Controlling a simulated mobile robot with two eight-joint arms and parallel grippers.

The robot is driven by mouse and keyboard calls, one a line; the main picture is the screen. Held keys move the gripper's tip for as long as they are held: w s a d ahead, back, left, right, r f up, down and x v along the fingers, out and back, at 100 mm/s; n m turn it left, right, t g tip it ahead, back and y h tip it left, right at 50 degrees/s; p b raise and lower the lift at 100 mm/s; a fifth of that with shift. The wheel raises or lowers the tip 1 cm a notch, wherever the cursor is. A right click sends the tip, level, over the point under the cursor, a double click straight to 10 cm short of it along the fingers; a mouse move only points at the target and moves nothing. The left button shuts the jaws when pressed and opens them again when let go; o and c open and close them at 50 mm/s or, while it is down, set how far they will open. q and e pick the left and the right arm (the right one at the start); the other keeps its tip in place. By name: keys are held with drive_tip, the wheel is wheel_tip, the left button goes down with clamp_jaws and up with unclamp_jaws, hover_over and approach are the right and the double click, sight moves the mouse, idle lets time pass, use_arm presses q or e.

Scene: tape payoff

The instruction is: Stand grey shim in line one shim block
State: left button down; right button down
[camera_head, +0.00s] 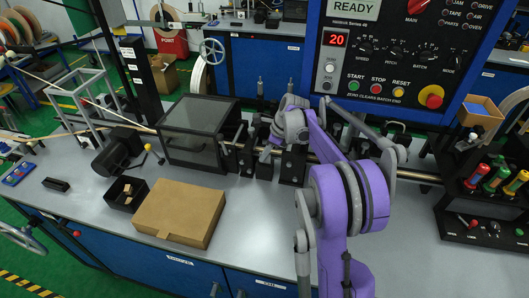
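My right arm, purple and grey, reaches up through the middle of the head view. Its wrist bends over the dark blocks by the rail, and my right gripper (267,152) is small and partly hidden there. I cannot tell whether it is open or holds anything. Dark upright blocks (246,158) stand along the rail right of the dark-windowed box. Which one is the line one shim block is not clear. I cannot make out a grey shim. A small black open bin (126,194) holds small pieces, one of them tan. My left gripper is not in view.
A closed cardboard box (180,212) lies on the grey bench, in front of the dark-windowed box (199,131). The blue control panel (400,55) stands behind my arm. A black rack (487,205) with coloured handles is at the right. Bare bench lies right of my arm.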

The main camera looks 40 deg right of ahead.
drive_tip(key=shift+f, duration=0.45)
drive_tip(key=c, duration=1)
unclamp_jaws()
drive_tip(key=shift+r, duration=0.1)
drive_tip(key=v, duration=1)
drive_tip(key=shift+d+r, duration=0.1)
drive_tip(key=shift+r, duration=0.2)
